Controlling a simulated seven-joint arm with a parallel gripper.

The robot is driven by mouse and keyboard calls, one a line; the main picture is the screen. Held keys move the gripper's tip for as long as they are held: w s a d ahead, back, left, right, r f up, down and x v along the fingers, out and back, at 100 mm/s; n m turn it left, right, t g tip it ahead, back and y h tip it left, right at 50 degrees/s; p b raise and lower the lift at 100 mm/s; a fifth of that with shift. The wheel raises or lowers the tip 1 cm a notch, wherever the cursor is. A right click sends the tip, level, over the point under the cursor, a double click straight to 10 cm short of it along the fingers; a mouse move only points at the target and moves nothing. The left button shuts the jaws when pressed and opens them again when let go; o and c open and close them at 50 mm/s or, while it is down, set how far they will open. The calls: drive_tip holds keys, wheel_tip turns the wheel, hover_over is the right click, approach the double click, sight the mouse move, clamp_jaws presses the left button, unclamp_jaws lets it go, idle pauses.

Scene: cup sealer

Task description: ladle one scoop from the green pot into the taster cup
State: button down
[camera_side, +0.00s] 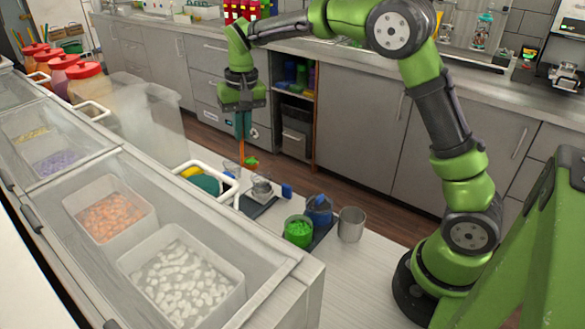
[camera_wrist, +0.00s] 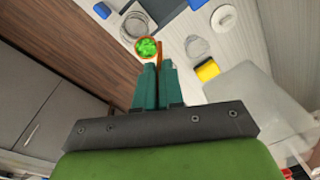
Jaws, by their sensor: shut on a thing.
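My gripper (camera_side: 243,135) is shut on the brown handle of a ladle (camera_side: 243,150), which hangs down in the air. Its small orange bowl holds green contents (camera_wrist: 147,46), seen just beyond the fingertips in the wrist view. The green pot (camera_side: 298,234), full of bright green pieces, stands on the counter to the right of the ladle. A small clear cup (camera_side: 232,168) stands beside and behind the ladle bowl in the side view. Another clear cup (camera_side: 262,186) is at a black pad (camera_side: 258,206). I cannot tell which is the taster cup.
A blue pot (camera_side: 319,210) and a metal cup (camera_side: 350,225) stand near the green pot. A yellow sponge-like block (camera_wrist: 207,70) lies near the clear cups. A cold counter with food bins (camera_side: 110,212) runs along the left. The white counter's front right is clear.

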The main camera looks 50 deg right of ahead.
drive_tip(key=s+d+f+t+y, duration=0.5)
drive_tip(key=s+f+t+y, duration=0.2)
drive_tip(key=s+t, duration=0.3)
drive_tip(key=shift+s+d+f+t, duration=0.2)
drive_tip(key=shift+s+t, duration=0.2)
drive_tip(key=shift+t, duration=1.4)
drive_tip(key=shift+r, duration=0.15)
